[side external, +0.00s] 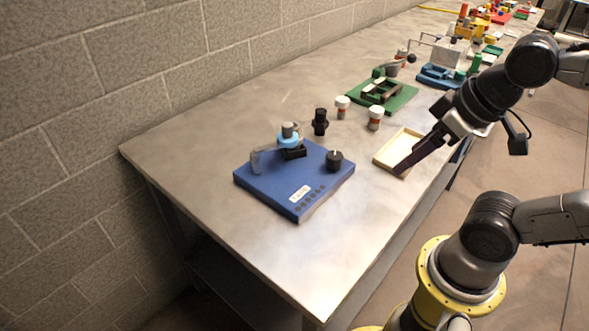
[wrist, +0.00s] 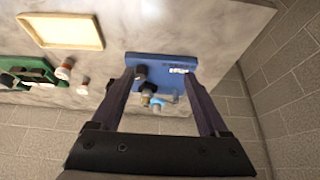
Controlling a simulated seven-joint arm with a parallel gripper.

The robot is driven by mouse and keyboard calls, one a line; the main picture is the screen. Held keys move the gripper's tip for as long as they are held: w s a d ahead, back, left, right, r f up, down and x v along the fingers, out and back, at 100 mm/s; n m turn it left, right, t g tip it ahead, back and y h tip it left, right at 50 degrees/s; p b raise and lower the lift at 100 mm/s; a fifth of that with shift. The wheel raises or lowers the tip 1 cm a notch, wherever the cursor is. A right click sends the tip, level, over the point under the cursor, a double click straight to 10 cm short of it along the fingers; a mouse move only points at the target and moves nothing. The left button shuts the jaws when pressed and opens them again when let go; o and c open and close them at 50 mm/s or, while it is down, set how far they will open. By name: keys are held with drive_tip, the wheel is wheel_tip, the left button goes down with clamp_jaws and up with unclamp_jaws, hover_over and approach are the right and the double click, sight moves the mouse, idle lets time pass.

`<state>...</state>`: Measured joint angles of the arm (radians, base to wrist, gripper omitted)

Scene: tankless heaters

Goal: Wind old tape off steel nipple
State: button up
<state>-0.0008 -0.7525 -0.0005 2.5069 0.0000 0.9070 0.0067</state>
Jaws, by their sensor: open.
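A blue board (side external: 268,190) with a white label lies near the left end of the table. On it a short grey cylinder, apparently the steel nipple (side external: 288,130), stands upright with a light blue band, apparently the tape (side external: 289,142), around it above a black block. A grey curved arm reaches beside it. My gripper (side external: 402,170) is over the shallow tray, right of the board and well apart from it. In the wrist view my gripper (wrist: 160,72) is open and empty, its fingers framing the distant blue board (wrist: 163,62); the tape (wrist: 156,101) is small there.
A black knob (side external: 334,160) stands on the board, and a black fitting (side external: 320,122) behind it. Two white-capped jars (side external: 375,118) and a green fixture (side external: 388,97) stand farther back. A block wall borders the table's left side.

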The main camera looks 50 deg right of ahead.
drive_tip(key=shift+w+r, duration=0.15)
idle(0.3)
wheel_tip(320, 180, up, 3)
drive_tip(key=w+m, duration=0.2)
drive_tip(key=m, duration=0.1)
drive_tip(key=m+g, duration=0.6)
hover_over(335, 156)
wheel_tip(335, 156, down, 3)
wheel_tip(335, 156, down, 13)
